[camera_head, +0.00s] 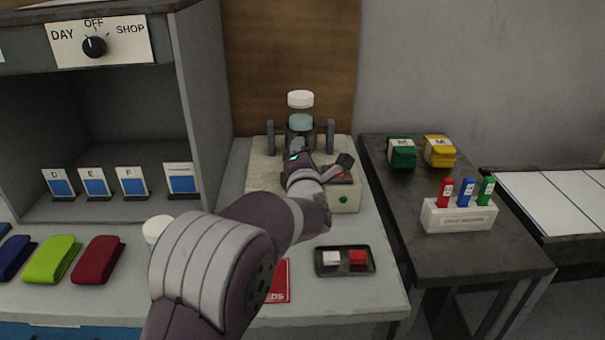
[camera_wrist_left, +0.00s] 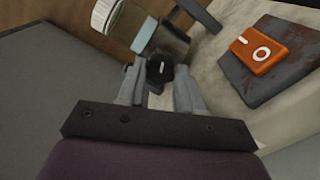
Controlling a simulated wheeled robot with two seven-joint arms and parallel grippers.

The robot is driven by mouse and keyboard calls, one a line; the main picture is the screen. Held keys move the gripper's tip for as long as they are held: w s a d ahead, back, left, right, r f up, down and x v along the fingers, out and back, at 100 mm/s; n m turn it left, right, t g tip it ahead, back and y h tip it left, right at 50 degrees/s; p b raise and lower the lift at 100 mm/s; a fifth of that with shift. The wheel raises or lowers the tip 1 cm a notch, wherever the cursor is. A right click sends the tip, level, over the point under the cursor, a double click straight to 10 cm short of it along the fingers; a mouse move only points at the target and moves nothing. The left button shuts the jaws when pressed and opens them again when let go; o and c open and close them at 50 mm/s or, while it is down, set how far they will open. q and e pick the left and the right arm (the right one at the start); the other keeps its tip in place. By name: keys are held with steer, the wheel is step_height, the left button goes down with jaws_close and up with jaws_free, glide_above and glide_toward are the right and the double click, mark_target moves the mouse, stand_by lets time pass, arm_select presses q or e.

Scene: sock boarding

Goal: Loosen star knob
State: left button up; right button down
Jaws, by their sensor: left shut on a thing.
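The black star knob (camera_wrist_left: 160,69) with a small white mark shows in the left wrist view, between the fingers of my left gripper (camera_wrist_left: 158,88). The gripper is shut on it. In the head view my left gripper (camera_head: 298,158) reaches the beige machine (camera_head: 262,172) just in front of a clear jar with a blue band (camera_head: 300,122) and a white cap (camera_head: 300,99). The knob is hidden there behind my gripper and wrist. The jar also shows in the wrist view (camera_wrist_left: 143,35). My right gripper is not in view.
Grey upright posts (camera_head: 271,137) flank the jar. An orange block (camera_wrist_left: 262,50) lies on a dark plate beside the knob. A black tray (camera_head: 345,272) with white and red pieces lies in front. A dark side table (camera_head: 400,210) stands to the right.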

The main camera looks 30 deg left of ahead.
arm_select(q)
steer(key=n+b, duration=0.2)
steer(key=b, duration=0.2)
steer(key=n+b, duration=0.6)
steer(key=b, duration=0.1)
steer(key=shift+f+b, duration=0.3)
steer(key=shift+b, duration=0.05)
steer(key=shift+r+n+b, duration=0.15)
steer(key=shift+n+b, duration=0.65)
steer(key=shift+n, duration=0.1)
steer(key=shift+r+n+b, duration=0.15)
steer(key=shift+n+b, duration=0.65)
steer(key=shift+n, duration=0.1)
steer(key=o, duration=1)
steer(key=shift+o, duration=0.2)
